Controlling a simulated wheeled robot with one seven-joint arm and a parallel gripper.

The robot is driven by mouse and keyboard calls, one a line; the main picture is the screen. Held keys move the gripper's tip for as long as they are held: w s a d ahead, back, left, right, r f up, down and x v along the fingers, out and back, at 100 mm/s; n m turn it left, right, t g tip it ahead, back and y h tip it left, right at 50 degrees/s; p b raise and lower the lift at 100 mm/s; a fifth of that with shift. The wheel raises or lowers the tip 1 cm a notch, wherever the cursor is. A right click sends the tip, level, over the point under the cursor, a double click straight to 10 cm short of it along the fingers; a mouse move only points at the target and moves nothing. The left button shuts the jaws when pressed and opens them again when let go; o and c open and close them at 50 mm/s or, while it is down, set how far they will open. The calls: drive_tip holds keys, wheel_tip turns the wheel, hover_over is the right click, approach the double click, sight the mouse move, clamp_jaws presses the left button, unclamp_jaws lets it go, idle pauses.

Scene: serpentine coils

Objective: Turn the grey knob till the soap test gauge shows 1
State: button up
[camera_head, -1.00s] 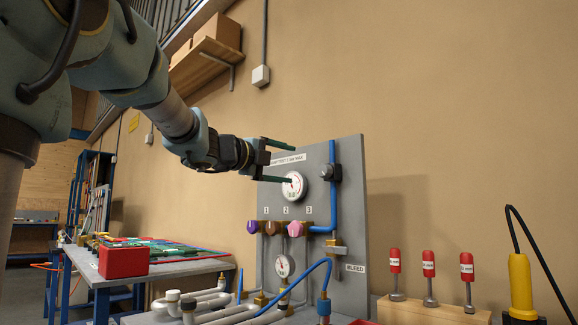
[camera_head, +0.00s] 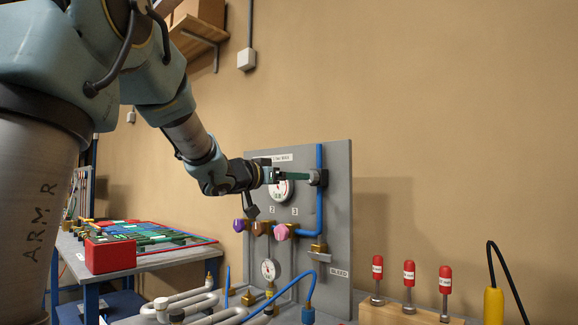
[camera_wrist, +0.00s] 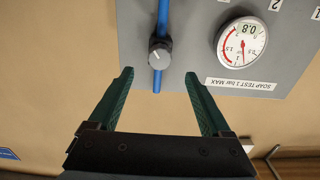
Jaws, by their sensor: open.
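The grey knob (camera_head: 318,177) sits on the blue pipe at the upper right of the grey panel. In the wrist view the knob (camera_wrist: 160,52) has a pale pointer mark and lies just beyond the fingertips, roughly centred between them. My gripper (camera_wrist: 158,75) is open and empty, with green fingers spread. In the head view my gripper (camera_head: 302,176) reaches across the gauge to the knob; contact cannot be told. The soap test gauge (camera_wrist: 241,42) is white with a red arc; a figure like 0.8 shows on its face. In the head view my gripper partly covers the gauge (camera_head: 281,192).
Purple, brown and pink knobs (camera_head: 281,232) stand below on the grey panel (camera_head: 337,245), with a lower gauge (camera_head: 269,269) under them. Blue hoses and white pipes lie in front. Red-topped tools (camera_head: 409,273) stand in a wooden block at right. A red box (camera_head: 110,255) is left.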

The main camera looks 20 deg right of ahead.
drive_tip(key=p+x, duration=0.1)
drive_tip(key=x, duration=0.7)
drive_tip(key=shift+w+d, duration=0.2)
drive_tip(key=shift+d, duration=0.15)
clamp_jaws()
idle(0.4)
